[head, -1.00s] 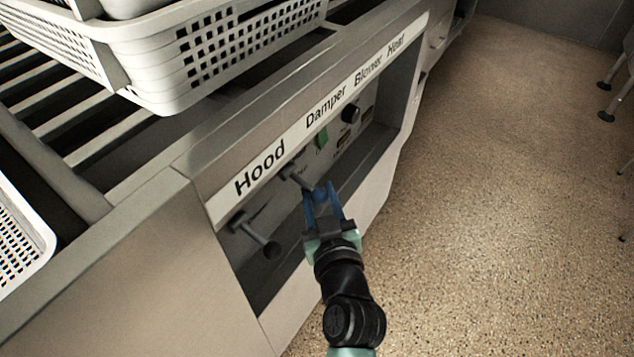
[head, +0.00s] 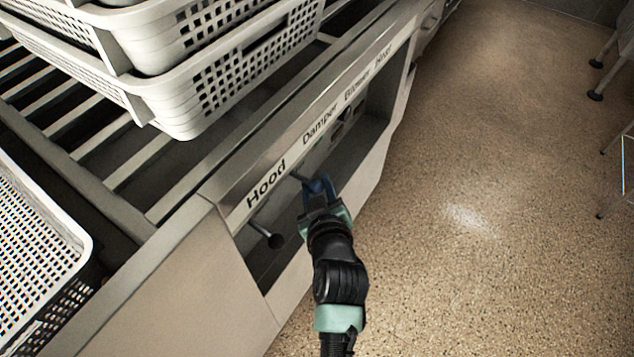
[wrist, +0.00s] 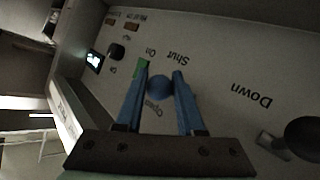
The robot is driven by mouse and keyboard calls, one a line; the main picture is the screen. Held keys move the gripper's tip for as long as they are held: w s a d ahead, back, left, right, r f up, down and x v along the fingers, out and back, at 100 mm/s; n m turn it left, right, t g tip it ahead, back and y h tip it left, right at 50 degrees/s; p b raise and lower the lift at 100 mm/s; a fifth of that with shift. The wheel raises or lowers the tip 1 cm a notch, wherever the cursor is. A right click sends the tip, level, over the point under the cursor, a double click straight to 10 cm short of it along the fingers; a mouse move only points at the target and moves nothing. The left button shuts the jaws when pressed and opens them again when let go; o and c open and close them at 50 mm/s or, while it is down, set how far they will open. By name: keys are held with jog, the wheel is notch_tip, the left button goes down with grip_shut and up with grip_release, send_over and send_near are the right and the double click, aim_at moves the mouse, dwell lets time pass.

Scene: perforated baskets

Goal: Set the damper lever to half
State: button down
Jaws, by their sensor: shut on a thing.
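The damper lever shows in the head view as a short grey rod (head: 300,176) under the panel's labels, with its end hidden by my gripper (head: 318,184). In the wrist view, its round knob (wrist: 159,89) sits between the two blue fingers of my gripper (wrist: 163,76). The gripper is shut on this knob. The wrist view shows the word "Shut" beyond the fingertips and "Open" close below the knob, so the knob lies between these marks. The lever's exact angle is hard to tell.
The hood lever's dark knob (head: 275,241) sticks out left of my gripper; it also shows in the wrist view (wrist: 303,138) near "Down". A green switch (wrist: 140,68) is close to one finger. White perforated baskets (head: 185,118) stand above.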

jog(key=shift+w+r, duration=0.15)
jog(key=shift+r, duration=0.3)
jog(key=c, duration=0.5)
grip_release()
jog(key=shift+c, duration=0.2)
jog(key=shift+f, duration=0.2)
jog(key=p+v, duration=0.3)
jog(key=v, duration=1)
jog(key=shift+f, duration=0.1)
